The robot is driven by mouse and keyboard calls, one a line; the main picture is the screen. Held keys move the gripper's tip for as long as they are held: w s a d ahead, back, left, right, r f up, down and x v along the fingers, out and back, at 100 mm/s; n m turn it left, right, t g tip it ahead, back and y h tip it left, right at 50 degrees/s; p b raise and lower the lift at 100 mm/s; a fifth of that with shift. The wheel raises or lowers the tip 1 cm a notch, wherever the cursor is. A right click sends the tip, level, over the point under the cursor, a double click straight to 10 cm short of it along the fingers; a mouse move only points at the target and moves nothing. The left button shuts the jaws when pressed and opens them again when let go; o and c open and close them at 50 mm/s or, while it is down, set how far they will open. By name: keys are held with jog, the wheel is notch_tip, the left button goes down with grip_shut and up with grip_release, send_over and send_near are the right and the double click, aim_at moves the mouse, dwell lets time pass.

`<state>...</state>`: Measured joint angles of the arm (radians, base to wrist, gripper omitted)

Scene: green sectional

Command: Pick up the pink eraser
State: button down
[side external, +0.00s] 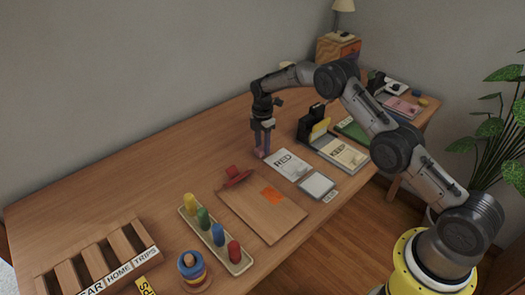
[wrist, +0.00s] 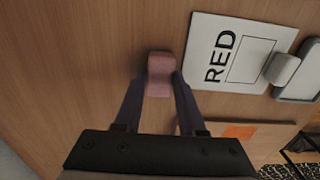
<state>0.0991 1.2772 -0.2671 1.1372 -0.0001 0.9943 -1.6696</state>
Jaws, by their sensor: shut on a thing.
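The pink eraser (wrist: 160,72) is between the fingertips of my gripper (wrist: 161,80) in the wrist view, and the fingers are shut on it. In the side external view my gripper (side external: 263,150) points down at the table, left of the white RED card, and a bit of the pink eraser (side external: 259,154) shows at the fingertips. I cannot tell whether the eraser still touches the wood.
A white RED card (side external: 289,164) lies close to the right of my gripper. A wooden board (side external: 262,213) with an orange patch and a red object, and a tray (side external: 217,241) of colored pegs, stand nearer. The table's back left is clear.

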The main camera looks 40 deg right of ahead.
jog(key=shift+r, duration=0.1)
jog(key=shift+r, duration=0.55)
notch_tip(320, 180, up, 2)
jog(key=shift+s+r, duration=0.1)
jog(key=shift+r, duration=0.1)
jog(key=s+a+r, duration=0.1)
jog(key=s+r, duration=0.8)
jog(key=s, duration=0.4)
jog(key=shift+s+a+r, duration=0.2)
jog(key=shift+s, duration=0.2)
